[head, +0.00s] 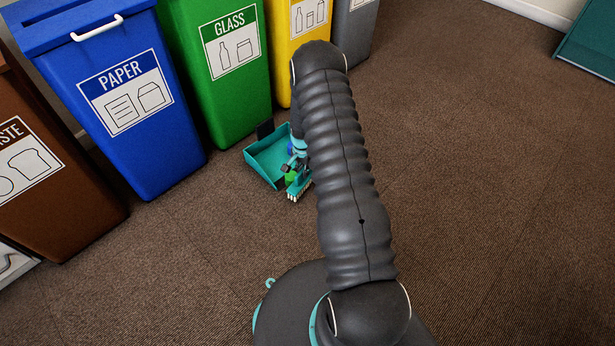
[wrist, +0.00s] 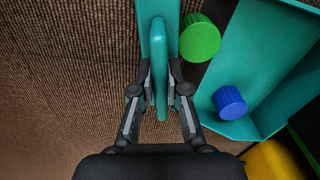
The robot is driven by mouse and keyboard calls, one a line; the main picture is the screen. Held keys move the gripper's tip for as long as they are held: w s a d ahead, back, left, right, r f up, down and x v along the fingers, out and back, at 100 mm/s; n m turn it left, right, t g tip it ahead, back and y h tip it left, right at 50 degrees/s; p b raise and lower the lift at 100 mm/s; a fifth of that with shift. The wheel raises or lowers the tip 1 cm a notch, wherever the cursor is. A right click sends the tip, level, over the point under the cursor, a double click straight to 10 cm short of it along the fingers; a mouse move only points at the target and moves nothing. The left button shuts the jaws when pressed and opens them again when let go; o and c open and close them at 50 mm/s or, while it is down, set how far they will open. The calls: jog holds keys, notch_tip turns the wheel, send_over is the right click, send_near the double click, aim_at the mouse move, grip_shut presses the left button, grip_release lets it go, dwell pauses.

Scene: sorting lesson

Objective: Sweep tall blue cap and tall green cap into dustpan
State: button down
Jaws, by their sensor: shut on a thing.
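My gripper (wrist: 161,82) is shut on the upright teal handle of a brush (wrist: 158,40). In the head view the brush (head: 299,189) is low at the floor with its pale bristles down; my arm hides part of my gripper. The green cap (wrist: 199,38) is between the brush and the open edge of the teal dustpan (wrist: 268,60), apparently just outside that edge. It also shows in the head view (head: 291,178). The blue cap (wrist: 229,102) is inside the dustpan, near one side wall. The dustpan (head: 265,165) lies on the carpet.
A blue paper bin (head: 165,150), a green glass bin (head: 225,110) and a yellow bin (head: 282,60) stand close behind the dustpan. A brown bin (head: 60,210) is at the left. The carpet (head: 480,180) to the right is clear.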

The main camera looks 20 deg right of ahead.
jog(key=shift+w+a+f+b, duration=0.1)
jog(key=shift+w+a+b, duration=0.45)
jog(key=shift+w, duration=0.6)
jog(key=shift+w+a+r+b, duration=0.1)
jog(key=shift+w+a+b, duration=0.1)
jog(key=shift+w+b, duration=0.8)
jog(key=shift+w+a+f+b, duration=0.1)
jog(key=shift+w+a+b, duration=0.3)
jog(key=shift+w, duration=0.95)
jog(key=shift+w+a, duration=0.25)
jog(key=shift+w, duration=0.45)
jog(key=shift+w+a, duration=0.2)
jog(key=shift+w, duration=0.45)
notch_tip(320, 180, up, 7)
jog(key=s+p, duration=0.1)
jog(key=p, duration=0.1)
jog(key=shift+d+f+p, duration=0.15)
jog(key=shift+d+p, duration=0.05)
jog(key=shift+p, duration=0.15)
jog(key=shift+s, duration=0.1)
